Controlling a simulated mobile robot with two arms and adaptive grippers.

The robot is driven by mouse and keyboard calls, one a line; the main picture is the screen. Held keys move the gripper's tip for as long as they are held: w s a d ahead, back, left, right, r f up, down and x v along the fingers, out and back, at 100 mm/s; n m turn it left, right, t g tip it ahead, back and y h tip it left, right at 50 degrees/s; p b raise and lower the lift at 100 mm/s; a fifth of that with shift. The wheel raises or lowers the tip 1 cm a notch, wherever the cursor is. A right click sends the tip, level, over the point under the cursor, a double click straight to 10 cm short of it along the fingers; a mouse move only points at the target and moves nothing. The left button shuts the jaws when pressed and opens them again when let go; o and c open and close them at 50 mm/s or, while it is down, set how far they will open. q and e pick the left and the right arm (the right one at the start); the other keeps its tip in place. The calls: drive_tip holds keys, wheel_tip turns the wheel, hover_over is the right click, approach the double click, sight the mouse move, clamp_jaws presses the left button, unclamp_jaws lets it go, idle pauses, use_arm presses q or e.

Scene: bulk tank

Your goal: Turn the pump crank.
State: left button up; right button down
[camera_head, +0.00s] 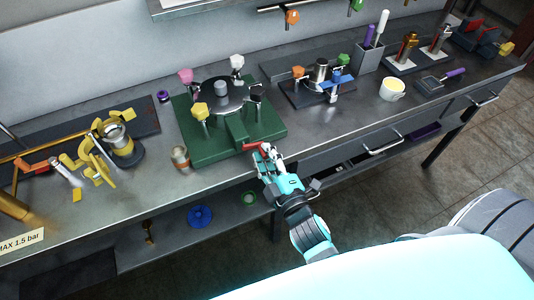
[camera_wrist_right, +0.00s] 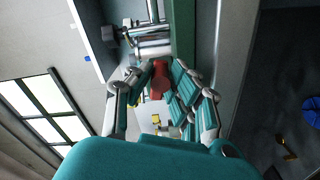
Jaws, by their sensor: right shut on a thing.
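A green base plate (camera_head: 190,135) with a round steel part and several coloured knobs sits on the bench. My right gripper (camera_head: 264,153) is at the outer end of this handle, at the bench's front edge. In the right wrist view the red handle (camera_wrist_right: 159,82) sits between the fingers of my right gripper (camera_wrist_right: 157,78), which are shut on it. The fingers partly hide the handle. My left gripper is not in view.
Yellow clamp-like parts (camera_head: 95,165) and a small jar (camera_head: 180,159) stand to the left. A second fixture (camera_head: 318,88), a white and yellow cup (camera_head: 392,89) and tool holders stand to the right.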

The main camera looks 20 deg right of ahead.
drive_tip(key=shift+a, duration=0.1)
idle(0.4)
drive_tip(key=c, duration=1.2)
unclamp_jaws()
drive_tip(key=shift+c, duration=0.2)
drive_tip(key=shift+o, duration=0.2)
drive_tip(key=shift+r, duration=0.1)
